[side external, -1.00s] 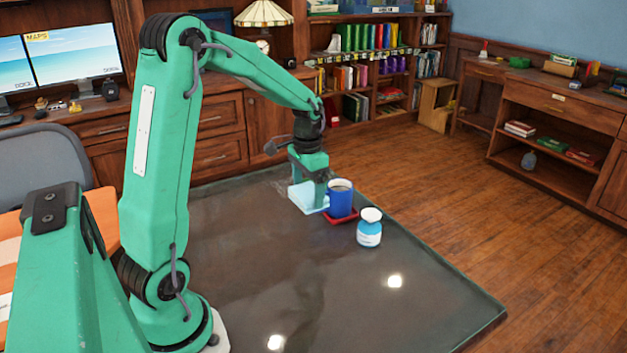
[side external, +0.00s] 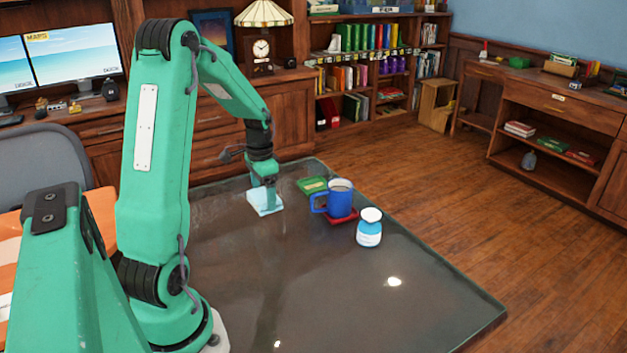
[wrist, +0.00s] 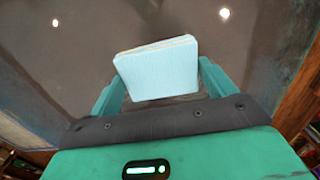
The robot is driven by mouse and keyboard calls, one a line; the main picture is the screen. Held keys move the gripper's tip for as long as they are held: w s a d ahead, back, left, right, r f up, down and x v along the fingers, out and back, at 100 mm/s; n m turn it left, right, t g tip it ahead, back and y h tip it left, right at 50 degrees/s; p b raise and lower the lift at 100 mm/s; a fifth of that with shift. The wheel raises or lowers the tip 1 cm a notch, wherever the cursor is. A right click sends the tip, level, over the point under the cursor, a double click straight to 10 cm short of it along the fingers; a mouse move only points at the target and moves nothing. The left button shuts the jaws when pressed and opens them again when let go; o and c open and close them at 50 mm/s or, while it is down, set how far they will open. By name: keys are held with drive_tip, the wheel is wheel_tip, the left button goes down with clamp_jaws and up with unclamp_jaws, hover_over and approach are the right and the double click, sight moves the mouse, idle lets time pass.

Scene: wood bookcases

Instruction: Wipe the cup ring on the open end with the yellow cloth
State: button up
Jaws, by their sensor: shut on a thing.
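My gripper (side external: 264,186) is shut on a light blue folded cloth (side external: 265,204), low at the tabletop left of the blue mug. I cannot tell whether the cloth touches the surface. In the wrist view the cloth (wrist: 157,70) is a flat square pad between the two green fingers, with a pale tan edge. No yellow cloth shows. The dark glossy table (side external: 300,270) has bright reflections, and I cannot make out a cup ring on it. The gripper and cloth hide a patch of the table.
A blue mug (side external: 341,203) with a dark drink stands on a red coaster (side external: 340,219). A blue-and-white bottle (side external: 369,232) stands in front of it. A small green item (side external: 313,185) lies behind the mug. The table's front area is clear.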

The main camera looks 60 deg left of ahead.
drive_tip(key=shift+f, duration=3)
drive_tip(key=shift+w+f, duration=0.25)
drive_tip(key=shift+f, duration=0.6)
drive_tip(key=shift+w, duration=3.8)
drive_tip(key=shift+c, duration=0.5)
drive_tip(key=shift+s, duration=3.95)
drive_tip(key=shift+s+a, duration=0.15)
drive_tip(key=shift+a, duration=0.05)
drive_tip(key=shift+w+a, duration=0.1)
drive_tip(key=shift+w, duration=4.05)
drive_tip(key=shift+s, duration=4.05)
drive_tip(key=shift+r, duration=4.1)
